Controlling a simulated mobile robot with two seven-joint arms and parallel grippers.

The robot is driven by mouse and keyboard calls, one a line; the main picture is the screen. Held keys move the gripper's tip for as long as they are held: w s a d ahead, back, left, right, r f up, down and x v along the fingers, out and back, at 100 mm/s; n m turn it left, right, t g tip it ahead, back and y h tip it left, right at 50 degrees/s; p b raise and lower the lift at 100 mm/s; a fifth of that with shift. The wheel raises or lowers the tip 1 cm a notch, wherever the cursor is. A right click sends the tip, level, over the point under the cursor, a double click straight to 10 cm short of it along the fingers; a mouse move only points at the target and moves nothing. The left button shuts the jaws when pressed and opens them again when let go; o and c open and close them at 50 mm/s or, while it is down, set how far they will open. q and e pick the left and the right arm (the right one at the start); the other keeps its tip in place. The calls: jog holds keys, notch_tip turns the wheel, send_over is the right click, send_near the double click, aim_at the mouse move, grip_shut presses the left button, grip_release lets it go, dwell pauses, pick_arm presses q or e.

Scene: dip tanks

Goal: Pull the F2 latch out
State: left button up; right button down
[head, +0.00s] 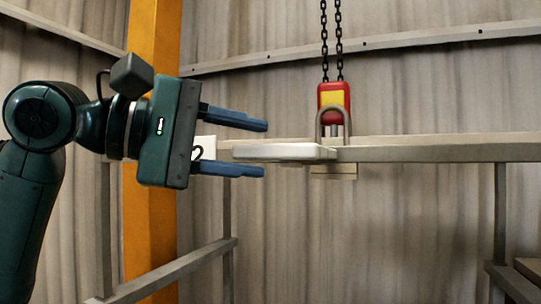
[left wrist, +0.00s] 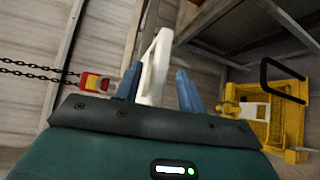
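My left gripper (head: 266,146) comes in from the left, its two blue fingers spread one above the other. A pale grey flat bar (head: 285,152) lies at the height of the gap between them, its end to the right of the fingertips. In the left wrist view my left gripper (left wrist: 158,84) is open, with a pale bar (left wrist: 155,65) showing between the fingers. I cannot tell whether the fingers touch it. No F2 marking is readable, so I cannot tell which part is the latch. My right gripper is in neither view.
A red and yellow block (head: 334,95) hangs on chains (head: 331,40), with a grey shackle below it by the rail (head: 430,149). An orange column (head: 150,235) stands behind my gripper. The left wrist view shows yellow equipment (left wrist: 275,115) at right.

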pick_arm(q)
jog(key=b+v, duration=0.1)
jog(key=v, duration=0.8)
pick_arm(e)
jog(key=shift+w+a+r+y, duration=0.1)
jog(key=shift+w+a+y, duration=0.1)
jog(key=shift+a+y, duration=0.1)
pick_arm(q)
jog(key=shift+w, duration=0.1)
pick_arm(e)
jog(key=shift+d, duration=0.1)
